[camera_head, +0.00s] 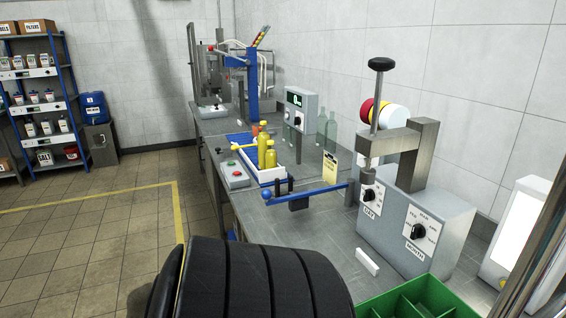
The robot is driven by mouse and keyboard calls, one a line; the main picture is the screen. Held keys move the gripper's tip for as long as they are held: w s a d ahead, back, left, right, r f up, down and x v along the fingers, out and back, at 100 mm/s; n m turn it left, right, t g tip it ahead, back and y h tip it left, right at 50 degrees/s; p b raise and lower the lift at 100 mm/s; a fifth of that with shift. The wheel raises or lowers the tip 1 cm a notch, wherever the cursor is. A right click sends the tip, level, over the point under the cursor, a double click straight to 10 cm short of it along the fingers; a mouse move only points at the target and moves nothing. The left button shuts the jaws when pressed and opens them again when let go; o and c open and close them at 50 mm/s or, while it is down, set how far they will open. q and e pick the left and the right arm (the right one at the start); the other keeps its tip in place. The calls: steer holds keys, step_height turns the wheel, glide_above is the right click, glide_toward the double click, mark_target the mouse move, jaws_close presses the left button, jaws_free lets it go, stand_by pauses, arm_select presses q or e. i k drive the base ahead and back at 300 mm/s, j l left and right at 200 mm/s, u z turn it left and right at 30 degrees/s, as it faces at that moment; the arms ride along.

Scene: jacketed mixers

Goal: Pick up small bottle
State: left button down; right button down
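Two yellow bottles, a taller one (262,146) and a shorter one (270,159), stand close together at a shallow blue and white tray (268,174) on the steel bench. Two clear greenish bottles, a nearer one (331,135) and a farther one (321,124), stand to the right, behind the tray. I cannot tell which of these is the small bottle the task names. Neither of my grippers shows in this view. A black ribbed form at bottom centre hides the near part of the bench.
The steel bench (322,232) runs along the wall. A grey dial machine (412,222) with a post and a blue lever arm (312,192) stands near right. A grey button box (234,174) sits beside the tray. A green divided bin (420,299) is at front right. Floor at left is clear.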

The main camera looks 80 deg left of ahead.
mark_target(271, 156)
steer(key=u, duration=1.55)
